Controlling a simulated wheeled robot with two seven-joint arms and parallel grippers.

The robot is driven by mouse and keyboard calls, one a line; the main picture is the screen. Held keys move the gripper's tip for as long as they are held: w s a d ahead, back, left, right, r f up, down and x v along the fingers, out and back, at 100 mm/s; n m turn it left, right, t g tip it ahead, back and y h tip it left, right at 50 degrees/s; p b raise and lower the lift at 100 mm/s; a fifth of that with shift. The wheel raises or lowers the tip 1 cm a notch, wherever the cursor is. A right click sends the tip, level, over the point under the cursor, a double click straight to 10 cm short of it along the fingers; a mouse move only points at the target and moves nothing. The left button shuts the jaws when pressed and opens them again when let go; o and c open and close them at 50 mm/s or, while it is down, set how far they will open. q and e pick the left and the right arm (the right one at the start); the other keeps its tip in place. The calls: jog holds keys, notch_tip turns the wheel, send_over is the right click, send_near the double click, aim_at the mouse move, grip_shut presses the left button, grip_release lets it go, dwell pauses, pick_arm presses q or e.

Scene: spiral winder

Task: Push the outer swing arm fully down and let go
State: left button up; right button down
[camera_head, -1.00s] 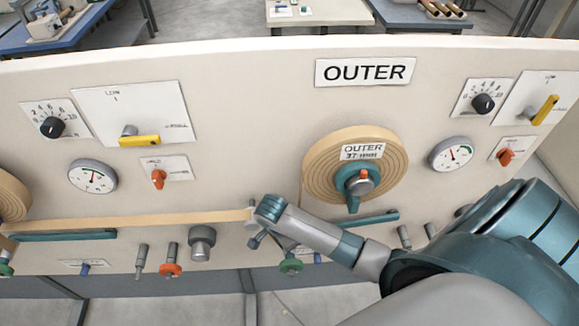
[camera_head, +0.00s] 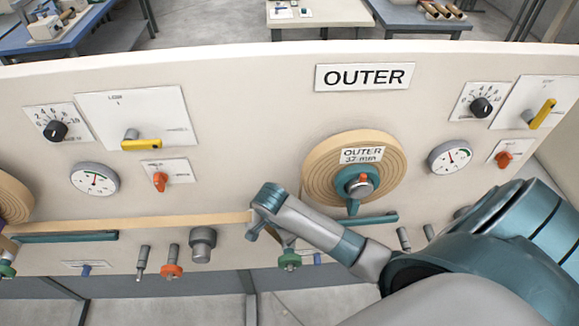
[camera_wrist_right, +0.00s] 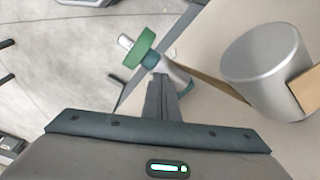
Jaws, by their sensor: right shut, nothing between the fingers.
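The outer swing arm is a teal bar (camera_head: 368,218) below the tan OUTER roll (camera_head: 330,180). Its right part shows, nearly level; its left part is hidden behind my right arm. My right gripper (camera_head: 251,236) is in front of the panel, left of that roll, by the end of the tan strip (camera_head: 150,221). In the right wrist view its fingers (camera_wrist_right: 162,88) are together with nothing between them. A grey roller (camera_wrist_right: 265,75) with tan strip on it is to their right, apart from them. I cannot tell whether the fingers touch the swing arm. My left gripper is not in view.
A green knob (camera_head: 289,259) is just below my right wrist and also shows beyond the fingertips in the right wrist view (camera_wrist_right: 140,48). A grey roller (camera_head: 203,240) and an orange knob (camera_head: 172,271) are left of the gripper. Another teal bar (camera_head: 68,237) is at far left.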

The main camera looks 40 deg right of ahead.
jog(key=shift+r, duration=3.55)
